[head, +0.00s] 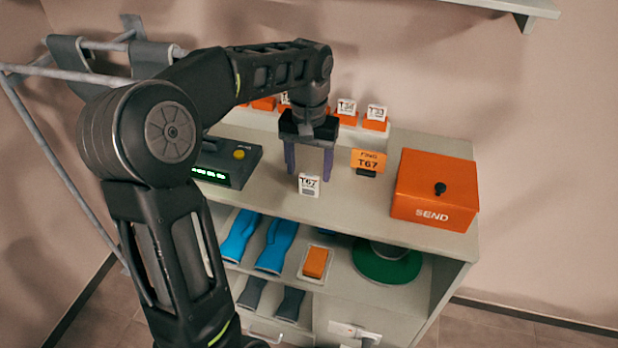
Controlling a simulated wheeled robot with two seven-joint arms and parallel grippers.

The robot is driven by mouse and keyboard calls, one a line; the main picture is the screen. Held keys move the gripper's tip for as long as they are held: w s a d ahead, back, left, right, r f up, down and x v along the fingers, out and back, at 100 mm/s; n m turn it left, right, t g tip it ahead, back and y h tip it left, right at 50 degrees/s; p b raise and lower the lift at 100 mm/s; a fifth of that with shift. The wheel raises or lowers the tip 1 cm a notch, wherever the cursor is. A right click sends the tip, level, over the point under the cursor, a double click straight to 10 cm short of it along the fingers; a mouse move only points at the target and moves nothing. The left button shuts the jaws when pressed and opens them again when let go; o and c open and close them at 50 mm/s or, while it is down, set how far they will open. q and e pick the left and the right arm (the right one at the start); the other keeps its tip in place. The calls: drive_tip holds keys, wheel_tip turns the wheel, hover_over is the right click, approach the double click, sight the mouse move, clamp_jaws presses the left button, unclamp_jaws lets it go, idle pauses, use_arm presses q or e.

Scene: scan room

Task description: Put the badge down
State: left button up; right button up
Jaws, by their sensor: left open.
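The badge (309,183), a small white tag marked T67, is upright on the grey cabinet top (340,213), near its front edge. My left gripper (309,172) points down with its two purple fingers spread open. The fingertips are just above and behind the badge in the picture, one to each side of it. The badge does not look gripped; whether a fingertip touches it, I cannot tell. An orange sign (368,160) reading FIND T67 stands to the right of the badge. My right gripper is not in view.
An orange SEND box (435,187) with a black knob stands at the right. A dark device with a green display (228,163) is at the left. Orange blocks with white tags (375,117) line the back. Blue gloves (275,246) and a green reel (388,265) lie on the shelf below.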

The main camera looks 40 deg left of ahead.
sight(309, 176)
use_arm(q)
wheel_tip(309, 176, up, 4)
wheel_tip(309, 176, up, 4)
drive_tip(key=shift+f+p, duration=0.1)
drive_tip(key=shift+p, duration=1.05)
